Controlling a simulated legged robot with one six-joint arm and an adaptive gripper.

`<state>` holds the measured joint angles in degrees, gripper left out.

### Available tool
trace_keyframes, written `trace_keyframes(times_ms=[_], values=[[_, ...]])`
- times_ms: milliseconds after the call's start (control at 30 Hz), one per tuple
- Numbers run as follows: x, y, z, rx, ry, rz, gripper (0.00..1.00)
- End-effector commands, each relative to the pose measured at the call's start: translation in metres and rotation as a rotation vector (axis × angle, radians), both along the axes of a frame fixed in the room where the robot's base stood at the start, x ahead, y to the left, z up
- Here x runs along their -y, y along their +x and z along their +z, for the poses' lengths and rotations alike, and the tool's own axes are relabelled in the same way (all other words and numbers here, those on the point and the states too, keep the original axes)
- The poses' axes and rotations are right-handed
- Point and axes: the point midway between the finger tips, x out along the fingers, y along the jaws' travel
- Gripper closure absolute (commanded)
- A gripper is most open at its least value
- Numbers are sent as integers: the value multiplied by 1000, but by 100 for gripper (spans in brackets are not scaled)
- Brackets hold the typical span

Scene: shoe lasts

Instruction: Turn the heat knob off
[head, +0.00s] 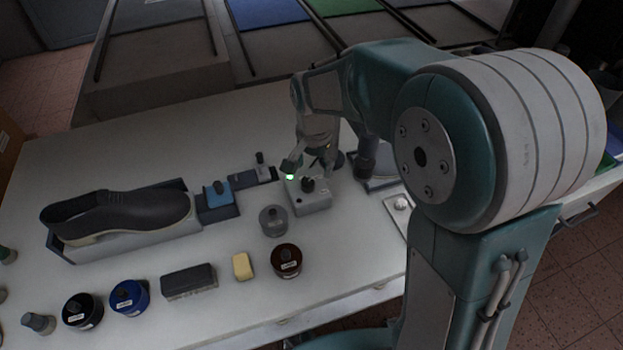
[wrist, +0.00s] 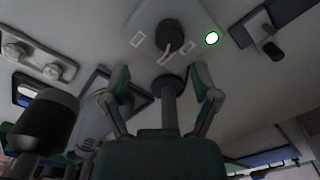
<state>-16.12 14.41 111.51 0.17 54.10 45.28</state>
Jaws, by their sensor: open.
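A small pale control box (head: 318,203) stands on the white table, with a dark round knob (head: 308,184) on top. A green light (head: 289,177) glows at its corner.
A dark shoe (head: 120,212) lies in a grey holder at left. A grey jar (head: 273,220) and a brown jar (head: 286,260) stand near the box. A yellow block (head: 242,266), a dark brush-like block (head: 189,281) and a blue jar (head: 129,297) line the front.

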Motion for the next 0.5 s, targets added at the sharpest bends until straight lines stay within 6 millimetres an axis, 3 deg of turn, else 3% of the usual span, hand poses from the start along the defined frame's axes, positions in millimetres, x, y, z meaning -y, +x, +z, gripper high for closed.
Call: trace_keyframes(times_ms=[200, 500], values=[[-6, -1, -37, -3, -5, 5, 21], [-1, 0, -51, 2, 1, 3, 21]])
